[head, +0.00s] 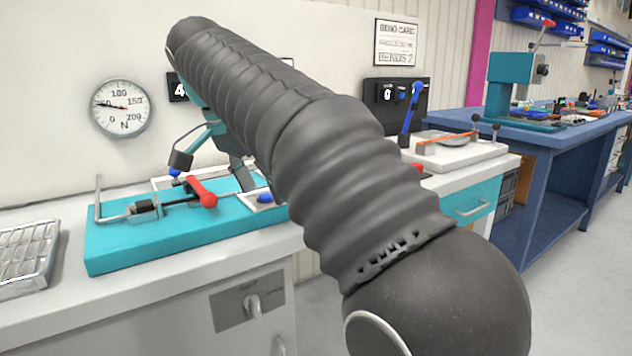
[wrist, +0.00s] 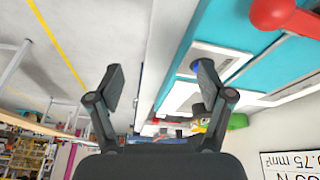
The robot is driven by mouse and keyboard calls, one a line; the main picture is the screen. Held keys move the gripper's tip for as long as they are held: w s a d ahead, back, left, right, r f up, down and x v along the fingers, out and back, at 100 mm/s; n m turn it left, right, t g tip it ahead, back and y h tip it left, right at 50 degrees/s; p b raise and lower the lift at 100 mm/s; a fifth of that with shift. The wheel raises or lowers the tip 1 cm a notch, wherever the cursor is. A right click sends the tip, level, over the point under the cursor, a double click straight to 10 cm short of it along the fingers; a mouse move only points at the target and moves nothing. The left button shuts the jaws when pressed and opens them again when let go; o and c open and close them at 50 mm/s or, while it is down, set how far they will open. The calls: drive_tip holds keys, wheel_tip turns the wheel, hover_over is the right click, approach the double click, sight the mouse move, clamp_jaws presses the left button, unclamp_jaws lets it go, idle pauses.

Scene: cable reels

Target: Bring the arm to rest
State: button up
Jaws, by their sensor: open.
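My arm, in a dark ribbed sleeve, crosses the middle of the head view from the lower right to the upper left. My gripper (head: 212,168) shows partly behind it, above the teal fixture board (head: 135,246) on the bench. In the wrist view my gripper (wrist: 160,80) is open, its two dark fingers wide apart with nothing between them. The teal board (wrist: 240,28) shows there at the upper right, with a red knob (wrist: 272,14). Part of the gripper is hidden by the arm in the head view.
On the board a red-handled clamp (head: 202,192) stands up near the gripper. A wire tray (head: 28,258) lies at the left. A round gauge (head: 120,108) hangs on the wall. A white device (head: 455,152) stands right of the arm, and a blue workbench (head: 560,150) lies beyond.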

drive_tip(key=s+d+f+n+y, duration=0.15)
drive_tip(key=s+d+f, duration=0.25)
drive_tip(key=d, duration=0.4)
drive_tip(key=s+d+f+n+y, duration=0.1)
drive_tip(key=s+d+f+n, duration=0.2)
drive_tip(key=d, duration=0.5)
drive_tip(key=s+d+f+n+t, duration=0.1)
drive_tip(key=s+d+f+n, duration=0.1)
drive_tip(key=s+d+f, duration=0.2)
drive_tip(key=s+d+f+n+t, duration=0.2)
drive_tip(key=s+d+f, duration=0.2)
drive_tip(key=s+f, duration=0.5)
wheel_tip(320, 180, down, 4)
drive_tip(key=shift+s+d+r+y, duration=0.15)
drive_tip(key=shift+s+d+y, duration=0.05)
drive_tip(key=shift+y, duration=0.15)
